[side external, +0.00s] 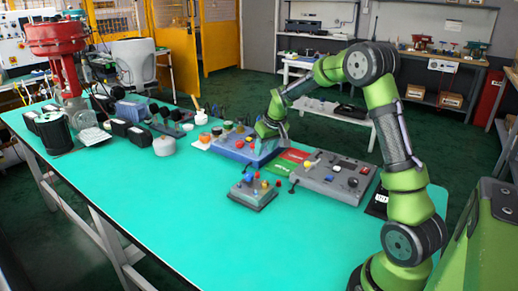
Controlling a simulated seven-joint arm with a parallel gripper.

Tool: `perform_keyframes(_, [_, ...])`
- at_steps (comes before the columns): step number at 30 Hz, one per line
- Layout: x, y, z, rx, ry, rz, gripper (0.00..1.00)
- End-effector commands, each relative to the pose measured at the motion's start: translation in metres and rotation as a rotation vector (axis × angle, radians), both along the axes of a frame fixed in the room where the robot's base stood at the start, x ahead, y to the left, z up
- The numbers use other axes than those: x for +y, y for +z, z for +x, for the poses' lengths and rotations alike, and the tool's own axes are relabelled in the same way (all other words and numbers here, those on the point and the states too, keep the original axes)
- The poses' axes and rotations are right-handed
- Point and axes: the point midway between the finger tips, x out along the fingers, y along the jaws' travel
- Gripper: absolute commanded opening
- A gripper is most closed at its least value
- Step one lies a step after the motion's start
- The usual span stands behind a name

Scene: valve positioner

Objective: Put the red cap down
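My gripper (265,133) is at the end of the green arm, low over the blue control box (240,147) near the middle of the table. Its fingers are small and partly hidden by the wrist, so I cannot tell whether they are open or shut. I cannot make out a red cap between them. A small orange-red round piece (205,138) sits left of the blue box; I cannot tell if it is the red cap.
A grey control panel (335,178) and a small joystick box (253,193) stand nearby. A red valve actuator (57,40), a black cylinder (53,132) and a grey round pot (164,146) stand on the left. The front of the teal table (190,215) is clear.

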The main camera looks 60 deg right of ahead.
Motion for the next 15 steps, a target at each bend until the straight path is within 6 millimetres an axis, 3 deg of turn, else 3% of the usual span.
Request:
perform_keyframes(4, [0.038,0.038,-0.012,-0.042,0.013,0.014,0.4])
perform_keyframes(7, [0.082,0.074,-0.035,-0.085,0.026,0.043,0.4])
perform_keyframes(12, [0.157,0.117,-0.095,-0.157,0.051,0.114,0.4])
perform_keyframes(15, [0.193,0.13,-0.135,-0.195,0.069,0.161,0.4])
